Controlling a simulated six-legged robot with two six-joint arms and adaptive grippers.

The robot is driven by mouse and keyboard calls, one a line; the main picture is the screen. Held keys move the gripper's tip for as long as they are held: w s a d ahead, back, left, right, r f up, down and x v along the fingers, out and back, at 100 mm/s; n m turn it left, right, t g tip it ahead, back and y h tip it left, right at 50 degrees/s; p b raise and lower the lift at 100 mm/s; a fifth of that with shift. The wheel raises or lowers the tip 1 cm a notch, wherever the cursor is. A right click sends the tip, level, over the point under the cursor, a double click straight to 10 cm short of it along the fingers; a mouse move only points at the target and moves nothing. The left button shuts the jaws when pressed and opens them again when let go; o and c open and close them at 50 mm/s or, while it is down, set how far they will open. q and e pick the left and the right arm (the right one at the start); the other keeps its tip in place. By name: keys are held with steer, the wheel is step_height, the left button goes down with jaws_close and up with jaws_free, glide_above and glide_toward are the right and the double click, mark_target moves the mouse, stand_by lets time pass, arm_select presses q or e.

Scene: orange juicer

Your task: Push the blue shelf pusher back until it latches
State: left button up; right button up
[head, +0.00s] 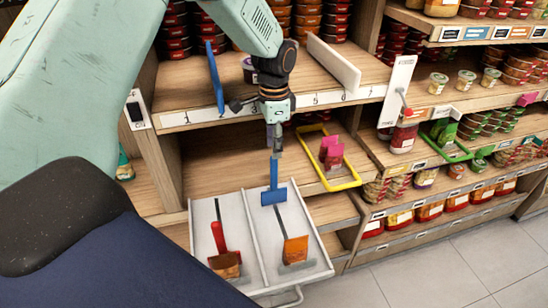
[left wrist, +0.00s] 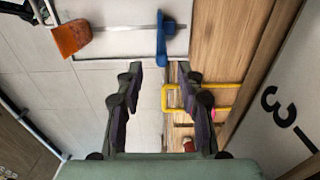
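A blue pusher (head: 274,194), with an upright stem and wide foot, stands in the white pull-out tray (head: 240,195), behind an orange pack (head: 296,250). A second blue piece, a tall panel (head: 215,77), stands on the upper shelf; which one the task names I cannot tell. My left gripper (head: 276,152) points down just above the stem of the tray's blue pusher. In the left wrist view my left gripper (left wrist: 160,80) has its fingers apart with nothing between them; the blue pusher (left wrist: 164,45) shows beyond the fingertips. My right gripper is not in view.
A white divider (head: 333,63) stands on the upper shelf. Floor (head: 440,260) is clear at lower right.

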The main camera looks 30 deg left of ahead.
arm_select(q)
steer(key=shift+r, duration=1.55)
